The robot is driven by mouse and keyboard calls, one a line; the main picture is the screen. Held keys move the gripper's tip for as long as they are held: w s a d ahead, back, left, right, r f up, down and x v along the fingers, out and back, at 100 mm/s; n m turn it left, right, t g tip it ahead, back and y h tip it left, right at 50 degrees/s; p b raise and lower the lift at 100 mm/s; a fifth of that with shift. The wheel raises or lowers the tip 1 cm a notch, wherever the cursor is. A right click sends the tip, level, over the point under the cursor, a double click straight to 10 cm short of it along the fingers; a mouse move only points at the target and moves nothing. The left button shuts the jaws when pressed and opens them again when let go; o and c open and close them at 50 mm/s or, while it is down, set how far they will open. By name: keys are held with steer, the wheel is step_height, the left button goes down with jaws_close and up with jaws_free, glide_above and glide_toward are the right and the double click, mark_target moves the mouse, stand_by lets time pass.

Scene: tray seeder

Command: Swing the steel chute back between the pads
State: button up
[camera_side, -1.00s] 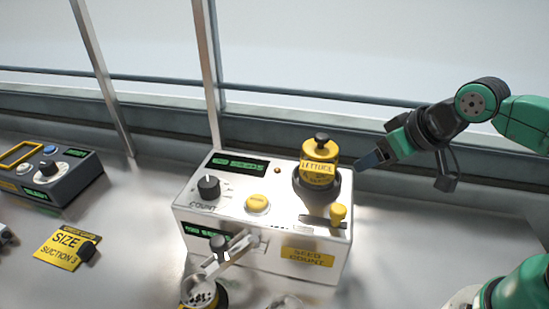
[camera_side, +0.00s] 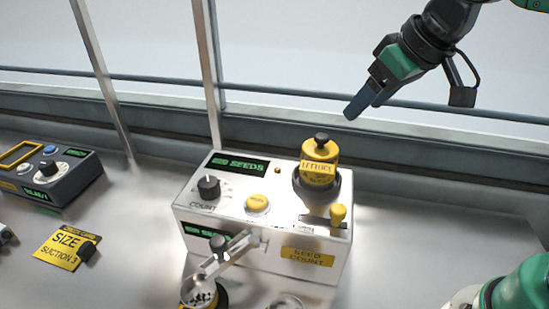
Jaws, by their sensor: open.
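The steel chute (camera_side: 243,246) sticks out from the front of the white seed counter (camera_side: 300,240). It slants down to the lower left, with its low end at a round cup (camera_side: 200,294) that holds dark seeds. I cannot make out the pads. My gripper (camera_side: 356,107) is open and empty, high above and behind the counter's right part, with its blue-grey fingers pointing down and left. It is well apart from the chute.
A yellow lettuce jar (camera_side: 319,165) stands on the counter, near a yellow lever (camera_side: 338,214). A second round dish (camera_side: 285,302) is cut off at the bottom edge. A dark control box (camera_side: 50,178) and a yellow size card (camera_side: 66,248) lie left.

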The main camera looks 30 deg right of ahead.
steer(key=a+n, duration=0.1)
steer(key=a, duration=0.1)
steer(key=w+a+n+g, duration=0.1)
steer(key=a, duration=0.2)
steer(key=w+a+r+n+g, duration=0.1)
steer(key=a, duration=0.2)
steer(key=shift+a+r+y, duration=0.1)
steer(key=shift+y, duration=0.2)
steer(key=a+f+n+g, duration=0.1)
steer(key=a+n+g, duration=0.2)
steer(key=a, duration=0.6)
steer(key=n+g+h, duration=0.1)
steer(key=n, duration=0.1)
glide_above(218, 241)
step_height(218, 241, down, 6)
steer(key=shift+r, duration=0.1)
steer(key=shift+f, duration=3.1)
jaws_close()
